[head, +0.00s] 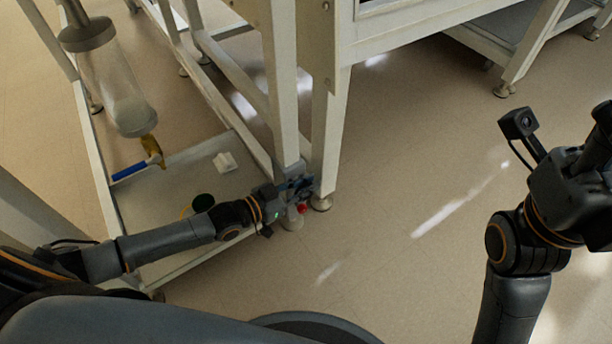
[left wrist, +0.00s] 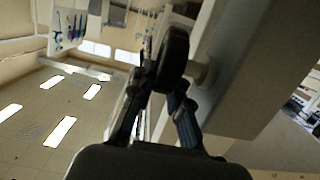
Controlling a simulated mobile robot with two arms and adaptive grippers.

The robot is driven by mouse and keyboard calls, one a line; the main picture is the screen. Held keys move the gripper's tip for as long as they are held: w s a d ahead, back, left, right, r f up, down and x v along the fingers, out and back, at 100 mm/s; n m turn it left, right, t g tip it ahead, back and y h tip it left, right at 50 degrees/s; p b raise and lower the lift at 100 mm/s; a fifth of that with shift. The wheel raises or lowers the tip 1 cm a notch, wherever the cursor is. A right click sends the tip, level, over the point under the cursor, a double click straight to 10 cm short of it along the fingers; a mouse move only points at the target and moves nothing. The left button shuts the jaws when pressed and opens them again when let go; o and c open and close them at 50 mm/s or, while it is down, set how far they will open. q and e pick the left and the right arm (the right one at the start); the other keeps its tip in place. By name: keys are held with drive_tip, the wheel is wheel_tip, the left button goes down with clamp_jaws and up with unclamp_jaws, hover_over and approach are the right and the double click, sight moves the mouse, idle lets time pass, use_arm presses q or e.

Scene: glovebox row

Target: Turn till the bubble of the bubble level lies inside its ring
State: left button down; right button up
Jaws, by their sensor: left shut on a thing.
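My left gripper (head: 300,187) is low down at the foot of a pale bench leg (head: 284,90). In the left wrist view its two fingers (left wrist: 165,92) are shut on a dark round adjusting wheel (left wrist: 174,55), which sits on a pale stem (left wrist: 203,74) at the leg's end. A small red part (head: 302,208) shows just below the gripper in the head view. The gripper hides most of the wheel there. I cannot make out the bubble level or its bubble in either view. Of my right arm, only links and the wrist camera show; its fingertips are out of the picture.
A low shelf (head: 150,222) left of the leg carries a white block (head: 225,162), a dark green disc (head: 203,201) and a blue-handled tool (head: 131,170). A second bench leg (head: 328,130) stands close to the gripper's right. Open floor (head: 420,180) lies farther right.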

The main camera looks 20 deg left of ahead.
idle(0.4)
use_arm(q)
drive_tip(key=c, duration=1.6)
unclamp_jaws()
drive_tip(key=shift+o, duration=0.2)
drive_tip(key=v, duration=1.2)
